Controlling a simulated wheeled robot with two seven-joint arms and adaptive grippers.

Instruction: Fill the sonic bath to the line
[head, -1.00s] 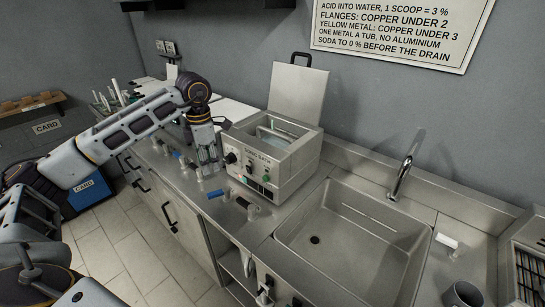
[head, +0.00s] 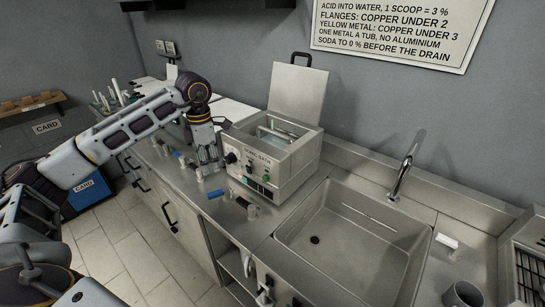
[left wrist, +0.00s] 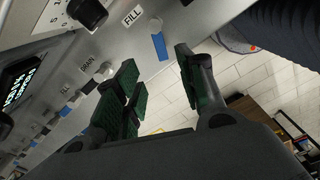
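The sonic bath (head: 262,163) is a grey box on the steel counter, its lid (head: 298,88) raised. Its tub (head: 278,130) is open at the top; I cannot tell the water level or see a line. Its front has a black knob (head: 231,157). My left gripper (head: 210,168) points down just left of the bath's front. In the left wrist view its green-padded fingers (left wrist: 162,88) are apart, with nothing between them. That view shows a FILL label (left wrist: 132,15), a DRAIN label (left wrist: 88,64) and a blue piece (left wrist: 160,46) near the fingers. My right gripper is out of view.
Blue-handled fittings (head: 216,194) lie along the counter's front edge. A sink (head: 350,240) with a tap (head: 402,175) is right of the bath. A grey cup (head: 463,295) and a rack (head: 528,270) stand farther right. A sign (head: 400,30) hangs on the wall.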

